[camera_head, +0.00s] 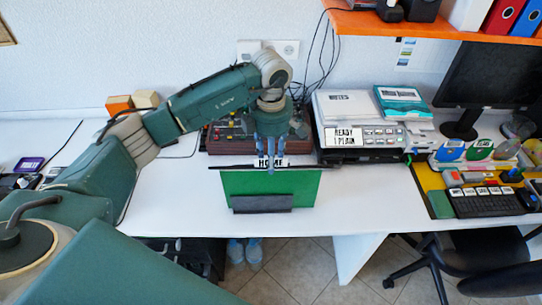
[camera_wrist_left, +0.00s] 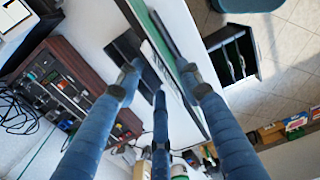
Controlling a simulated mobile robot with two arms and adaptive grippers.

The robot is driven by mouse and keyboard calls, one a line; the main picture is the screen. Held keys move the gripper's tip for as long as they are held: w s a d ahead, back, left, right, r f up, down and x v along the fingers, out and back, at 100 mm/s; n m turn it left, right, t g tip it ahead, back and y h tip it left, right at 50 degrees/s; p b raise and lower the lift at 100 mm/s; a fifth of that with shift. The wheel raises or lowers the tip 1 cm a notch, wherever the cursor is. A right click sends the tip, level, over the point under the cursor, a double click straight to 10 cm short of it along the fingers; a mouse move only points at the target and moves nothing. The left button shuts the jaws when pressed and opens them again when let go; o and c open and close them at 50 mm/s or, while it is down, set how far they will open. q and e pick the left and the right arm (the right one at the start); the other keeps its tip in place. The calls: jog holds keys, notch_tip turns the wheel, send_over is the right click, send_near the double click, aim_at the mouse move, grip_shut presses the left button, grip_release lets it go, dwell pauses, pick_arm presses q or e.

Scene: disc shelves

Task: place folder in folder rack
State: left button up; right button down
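A green folder (camera_head: 300,187) with a dark bar along its top and a white label stands upright near the table's front edge in the head view. Its lower part is behind the dark front of the folder rack (camera_head: 262,203); whether its bottom rests in the rack is hidden. My left gripper (camera_head: 270,152) points down at the label, just above the folder's top. In the left wrist view the blue fingers are spread apart, with the folder's edge (camera_wrist_left: 150,18) between them and a gap visible. My right gripper is not in view.
A dark red console (camera_head: 228,142) stands behind the folder. A printer (camera_head: 368,137) and a white device stand to its right. A yellow mat (camera_head: 433,184) with a keyboard and disc holders lies at the far right. The white table (camera_head: 372,200) is clear right of the folder.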

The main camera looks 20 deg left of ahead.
pick_arm(q)
jog(key=shift+r, duration=0.3)
notch_tip(320, 180, up, 13)
jog(key=b, duration=0.1)
jog(key=shift+f+b, duration=0.2)
jog(key=shift+b, duration=0.2)
jog(key=shift+f, duration=0.1)
